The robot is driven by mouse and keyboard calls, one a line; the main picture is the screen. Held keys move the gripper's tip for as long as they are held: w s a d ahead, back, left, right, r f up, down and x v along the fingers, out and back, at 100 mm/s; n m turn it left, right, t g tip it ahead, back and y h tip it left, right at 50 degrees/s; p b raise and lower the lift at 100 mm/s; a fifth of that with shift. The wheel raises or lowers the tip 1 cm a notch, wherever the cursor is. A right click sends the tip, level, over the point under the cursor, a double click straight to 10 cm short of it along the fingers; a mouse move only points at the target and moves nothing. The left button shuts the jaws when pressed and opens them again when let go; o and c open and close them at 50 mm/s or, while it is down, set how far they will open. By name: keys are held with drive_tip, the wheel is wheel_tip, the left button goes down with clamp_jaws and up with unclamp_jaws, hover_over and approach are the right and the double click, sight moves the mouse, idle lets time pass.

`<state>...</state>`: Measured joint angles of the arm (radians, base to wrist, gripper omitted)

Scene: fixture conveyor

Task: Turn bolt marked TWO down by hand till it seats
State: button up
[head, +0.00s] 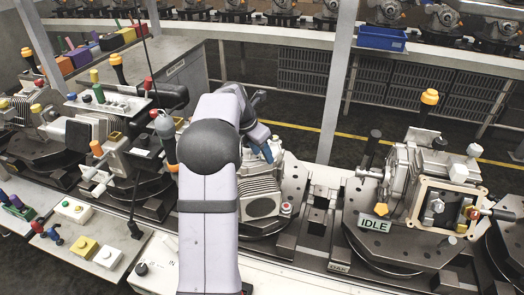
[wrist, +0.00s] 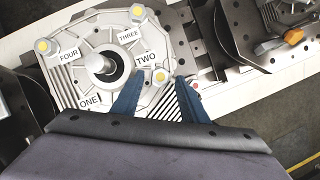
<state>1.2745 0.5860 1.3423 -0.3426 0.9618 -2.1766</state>
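A pale metal housing (wrist: 112,38) with a round shaft hub fills the upper left of the wrist view. Bolt TWO (wrist: 160,76) has a yellow head on the housing's right corner, below the label TWO. My gripper (wrist: 160,77) has two blue fingers, one each side of this bolt, with a visible gap on both sides. How far the bolt is screwed in cannot be told. In the head view, the housing (head: 262,186) stands on a dark fixture, and my gripper (head: 262,146) is at its upper part, partly hidden by my arm.
Yellow bolts show by FOUR (wrist: 42,46) and THREE (wrist: 137,12); no bolt head shows by label ONE (wrist: 90,101). To the right stands another fixture with an IDLE sign (head: 374,223). A button panel (head: 95,240) and hand tools lie at the left.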

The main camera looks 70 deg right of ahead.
drive_tip(key=shift+d+f, duration=0.1)
drive_tip(key=shift+f, duration=0.2)
clamp_jaws()
drive_tip(key=shift+r+p, duration=0.1)
drive_tip(key=shift+p, duration=0.2)
drive_tip(key=m+p, duration=0.2)
drive_tip(key=p, duration=0.1)
drive_tip(key=shift+w+d+r+m+g+y, duration=0.1)
drive_tip(key=shift+r+m+g+y, duration=0.1)
drive_tip(key=shift+m+g+y, duration=0.15)
drive_tip(key=m+p, duration=0.1)
drive_tip(key=p, duration=0.1)
drive_tip(key=m+g+y+p, duration=0.1)
drive_tip(key=m+p, duration=0.1)
drive_tip(key=shift+w+d+m, duration=0.1)
drive_tip(key=shift+d+m, duration=0.1)
drive_tip(key=shift+m, duration=0.05)
drive_tip(key=m, duration=0.2)
drive_tip(key=m+y+p, duration=0.1)
drive_tip(key=shift+d+f+g, duration=0.15)
drive_tip(key=shift+f+g, duration=0.1)
drive_tip(key=shift+m+y, duration=0.45)
drive_tip(key=shift+m, duration=0.45)
